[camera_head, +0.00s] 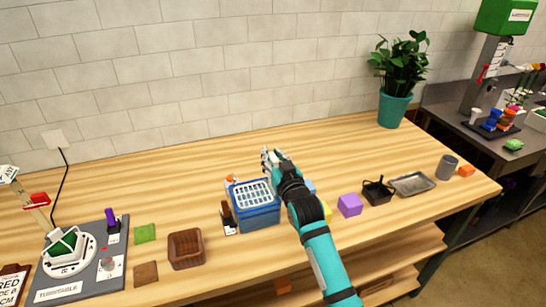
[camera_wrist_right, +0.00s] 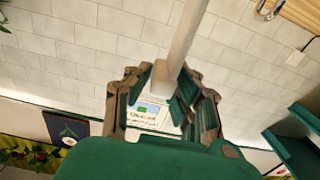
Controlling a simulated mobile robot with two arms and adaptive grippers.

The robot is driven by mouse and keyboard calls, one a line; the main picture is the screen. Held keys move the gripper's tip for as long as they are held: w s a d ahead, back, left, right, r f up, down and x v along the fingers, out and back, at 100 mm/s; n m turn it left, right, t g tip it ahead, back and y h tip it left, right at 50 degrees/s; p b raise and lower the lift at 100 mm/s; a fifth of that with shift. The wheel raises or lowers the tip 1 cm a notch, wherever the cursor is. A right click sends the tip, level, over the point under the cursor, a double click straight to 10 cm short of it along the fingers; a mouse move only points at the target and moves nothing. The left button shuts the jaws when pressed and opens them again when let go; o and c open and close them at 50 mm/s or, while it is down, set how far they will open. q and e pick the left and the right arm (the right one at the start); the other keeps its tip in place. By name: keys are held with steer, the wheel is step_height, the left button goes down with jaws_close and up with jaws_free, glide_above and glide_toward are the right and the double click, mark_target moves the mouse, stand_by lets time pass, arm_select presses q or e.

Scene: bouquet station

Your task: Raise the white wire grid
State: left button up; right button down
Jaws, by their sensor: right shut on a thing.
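The white wire grid (camera_head: 252,193) lies across the top of the blue crate (camera_head: 257,217); I cannot tell whether it is clear of the rim. My right gripper (camera_head: 268,156) is at the grid's far right corner, its arm coming in from the front right. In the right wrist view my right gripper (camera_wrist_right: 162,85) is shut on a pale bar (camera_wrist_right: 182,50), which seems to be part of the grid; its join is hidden. My left gripper is not in view.
Left of the crate are a brown basket (camera_head: 186,249), a green square (camera_head: 145,233) and a turntable station (camera_head: 70,253). Right of the arm are a purple block (camera_head: 350,205), a black basket (camera_head: 377,191), a metal tray (camera_head: 412,184) and a potted plant (camera_head: 396,85). The back of the table is mostly clear.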

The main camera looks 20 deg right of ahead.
steer(key=shift+r, duration=0.45)
steer(key=c, duration=1.4)
jaws_free()
steer(key=shift+o, duration=1)
steer(key=shift+f, duration=0.2)
steer(key=s, duration=1.2)
steer(key=shift+d, duration=0.2)
